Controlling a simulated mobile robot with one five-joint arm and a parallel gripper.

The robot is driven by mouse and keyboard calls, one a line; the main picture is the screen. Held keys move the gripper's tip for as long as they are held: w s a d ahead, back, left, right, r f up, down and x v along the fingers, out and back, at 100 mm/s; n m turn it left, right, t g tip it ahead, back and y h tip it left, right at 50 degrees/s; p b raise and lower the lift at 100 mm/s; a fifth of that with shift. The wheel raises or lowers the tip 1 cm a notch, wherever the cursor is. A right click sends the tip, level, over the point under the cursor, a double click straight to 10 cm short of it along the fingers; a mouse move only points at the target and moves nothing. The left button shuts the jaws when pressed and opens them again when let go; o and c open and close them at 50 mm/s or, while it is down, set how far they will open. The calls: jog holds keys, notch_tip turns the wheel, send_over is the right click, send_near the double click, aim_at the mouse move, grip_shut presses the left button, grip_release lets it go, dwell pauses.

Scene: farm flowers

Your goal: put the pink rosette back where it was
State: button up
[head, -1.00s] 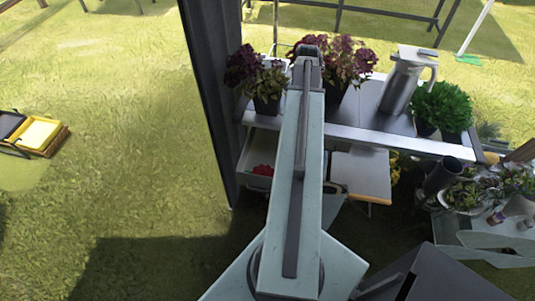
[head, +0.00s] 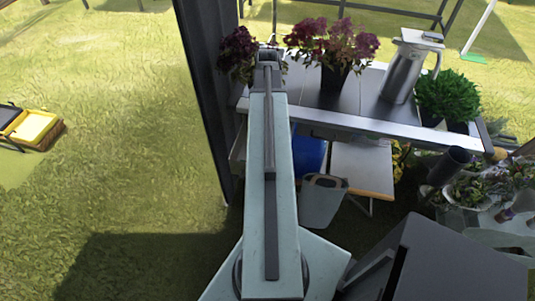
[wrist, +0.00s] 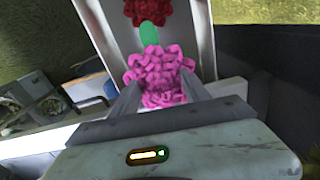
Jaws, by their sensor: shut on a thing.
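The pink rosette (wrist: 162,72) is between the two fingers of my gripper (wrist: 161,92) in the wrist view, and the gripper is shut on it. Just beyond it is a pale, open-topped box or drawer (wrist: 205,40) with a red rosette (wrist: 160,11) inside. A small green piece (wrist: 149,34) shows between the two rosettes. I cannot tell whether the pink rosette touches the box floor. In the head view my arm hides the gripper, the pink rosette and most of the box.
A dark bench (head: 347,124) carries flowering pots (head: 334,55), a metal jug (head: 404,71) and a leafy green plant (head: 446,95). Below are a blue bin (head: 308,155), a grey-green bag (head: 323,203) and a folding stool (head: 362,168). A dark post (head: 207,95) stands close left of my arm.

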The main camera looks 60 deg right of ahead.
jog(key=f, duration=0.1)
jog(key=f+b, duration=0.1)
jog(key=f, duration=0.1)
jog(key=shift+s+a+f+n, duration=0.15)
jog(key=shift+a+f+n, duration=0.15)
jog(key=shift+n, duration=0.1)
notch_tip(320, 180, down, 10)
jog(key=b, duration=1)
jog(key=shift+f+b, duration=0.1)
jog(key=shift+b, duration=0.2)
jog(key=shift+r, duration=0.25)
jog(key=shift+f, duration=0.1)
jog(key=o, duration=0.8)
jog(key=shift+f, duration=0.15)
jog(key=o, duration=0.4)
